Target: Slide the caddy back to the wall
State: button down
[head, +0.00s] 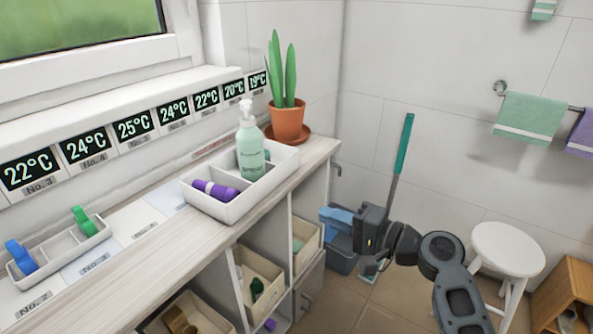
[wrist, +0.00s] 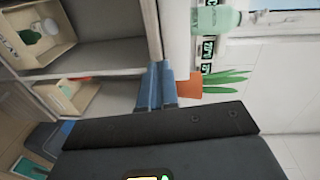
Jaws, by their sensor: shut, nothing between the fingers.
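The white caddy (head: 212,207) stands on the wooden counter, near its front edge, with a strip of counter between it and the wall ledge. It holds a green pump bottle (head: 250,150) upright and a purple bottle (head: 214,190) lying down. The pump bottle also shows at the top of the wrist view (wrist: 215,19). My gripper (head: 328,215) is to the right of the counter's end, apart from the caddy. Its blue fingers are together and empty, and they show in the wrist view (wrist: 155,82).
A potted plant (head: 287,122) on a saucer stands behind the caddy at the counter's far end. A small tray (head: 58,252) with blue and green clips is at left. Temperature displays (head: 133,126) line the ledge. A white stool (head: 508,250) stands right.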

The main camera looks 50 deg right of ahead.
notch_tip(320, 180, up, 4)
jog(key=d+t+y, duration=0.1)
jog(key=d, duration=0.2)
jog(key=p, duration=0.3)
send_near(276, 168)
jog(key=w, duration=0.7)
jog(key=shift+a, duration=0.3)
jog(key=shift+f, duration=0.1)
jog(key=w+b, duration=0.1)
jog(key=w, duration=0.2)
jog(key=w+b, duration=0.1)
jog(key=w, duration=0.3)
jog(key=w+b, duration=0.1)
jog(key=w, duration=0.3)
jog(key=shift+w+a, duration=0.1)
jog(key=shift+a, duration=0.2)
